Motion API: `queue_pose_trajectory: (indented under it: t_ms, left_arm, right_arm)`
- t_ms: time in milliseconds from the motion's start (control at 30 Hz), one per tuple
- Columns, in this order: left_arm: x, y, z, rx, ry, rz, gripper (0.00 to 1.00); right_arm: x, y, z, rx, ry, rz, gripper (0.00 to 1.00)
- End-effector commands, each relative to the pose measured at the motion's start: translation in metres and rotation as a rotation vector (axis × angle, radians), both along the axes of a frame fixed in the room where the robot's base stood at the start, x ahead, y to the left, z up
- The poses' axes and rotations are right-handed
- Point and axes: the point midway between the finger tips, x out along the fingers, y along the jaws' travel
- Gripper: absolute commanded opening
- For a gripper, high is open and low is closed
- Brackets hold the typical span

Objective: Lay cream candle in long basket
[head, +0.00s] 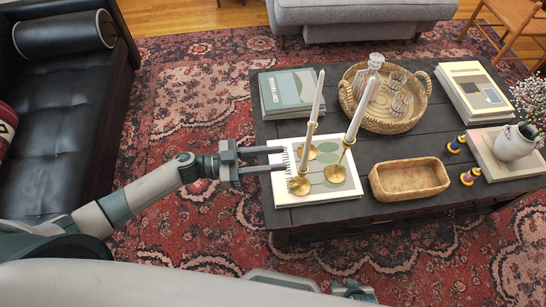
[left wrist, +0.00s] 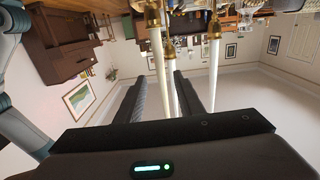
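Pale, cream-white tapers stand upright in brass holders on a white book on the table. One candle (head: 315,98) is at left and another (head: 361,106) at right. A third brass base (head: 308,152) shows behind the left holder (head: 300,184); its candle is hard to separate in the head view. The left wrist view shows three candles, two (left wrist: 157,60) between the finger lines and one (left wrist: 214,75) to the right. My left gripper (head: 284,158) is open and empty, left of the holders, fingers towards them. The long basket (head: 408,179), woven and empty, sits right of the book.
A round wicker tray (head: 418,100) with a decanter and glasses stands behind. Books (head: 292,92) lie at back left and more (head: 474,90) at back right. Thread spools (head: 469,176) and a white vase (head: 515,142) are right of the basket. A black sofa (head: 70,110) is at far left.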

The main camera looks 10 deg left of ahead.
Motion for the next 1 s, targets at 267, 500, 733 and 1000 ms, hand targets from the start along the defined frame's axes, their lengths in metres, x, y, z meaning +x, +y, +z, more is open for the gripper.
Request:
queue_pose_trajectory:
  t_ms: [267, 500, 733, 1000]
  left_arm:
    - [0.003, -0.009, 0.0, -0.002, 0.0, 0.001, 0.34]
    - [0.009, -0.027, 0.001, -0.003, -0.002, 0.001, 0.34]
    - [0.015, -0.049, 0.0, -0.003, -0.002, 0.0, 0.34]
    - [0.024, -0.072, 0.002, -0.002, -0.001, 0.002, 0.34]
  right_arm:
    - [0.0, 0.0, -0.001, -0.001, 0.005, 0.0, 0.31]
    - [-0.001, -0.002, -0.002, -0.004, 0.016, 0.0, 0.31]
    - [-0.006, -0.006, -0.004, -0.012, 0.042, -0.005, 0.31]
    - [0.001, 0.001, 0.003, 0.003, -0.012, 0.0, 0.31]
